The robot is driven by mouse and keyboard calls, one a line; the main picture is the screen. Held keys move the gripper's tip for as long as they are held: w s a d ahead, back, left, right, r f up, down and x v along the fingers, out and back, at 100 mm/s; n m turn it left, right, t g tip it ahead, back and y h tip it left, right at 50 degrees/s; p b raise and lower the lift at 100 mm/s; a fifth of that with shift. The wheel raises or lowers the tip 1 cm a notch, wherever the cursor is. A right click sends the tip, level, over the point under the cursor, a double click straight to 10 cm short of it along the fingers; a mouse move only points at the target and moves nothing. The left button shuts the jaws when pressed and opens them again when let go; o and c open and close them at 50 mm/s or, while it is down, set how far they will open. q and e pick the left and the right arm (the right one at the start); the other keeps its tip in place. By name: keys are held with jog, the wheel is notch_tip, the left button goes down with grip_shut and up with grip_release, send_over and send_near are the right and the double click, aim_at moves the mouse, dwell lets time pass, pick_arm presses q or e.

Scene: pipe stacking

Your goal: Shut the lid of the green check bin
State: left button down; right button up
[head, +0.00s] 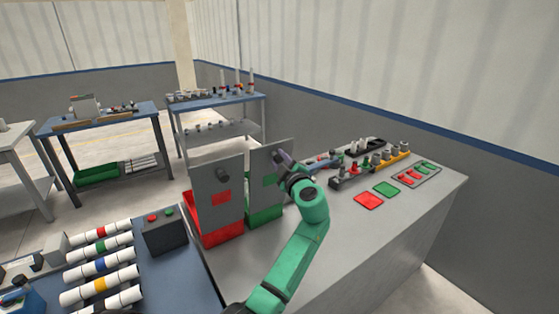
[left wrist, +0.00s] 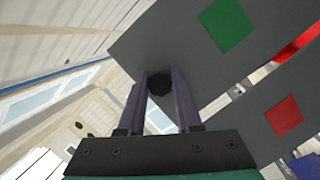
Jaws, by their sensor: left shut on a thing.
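The green check bin (head: 264,216) stands on the grey workbench, with its grey lid (head: 262,187) raised nearly upright. The lid carries a green square, which also shows in the left wrist view (left wrist: 226,25). My left gripper (head: 281,157) is at the upper part of this lid, its arm rising from the bottom of the head view. In the left wrist view its two purple fingers stand on either side of the lid's dark round knob (left wrist: 158,84), and it is shut on that knob. The knob is mostly hidden in the head view. My right gripper is not in view.
A red bin (head: 220,232) stands just left of the green one, its lid (head: 213,177) also raised. A dark box with buttons (head: 164,232) and several white pipes (head: 100,268) are at the left. Red (head: 369,201) and green (head: 386,189) pads lie to the right.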

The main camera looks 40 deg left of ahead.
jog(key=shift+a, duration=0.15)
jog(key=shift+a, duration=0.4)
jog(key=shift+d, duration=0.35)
pick_arm(q)
jog(key=shift+a, duration=0.1)
dwell(0.3)
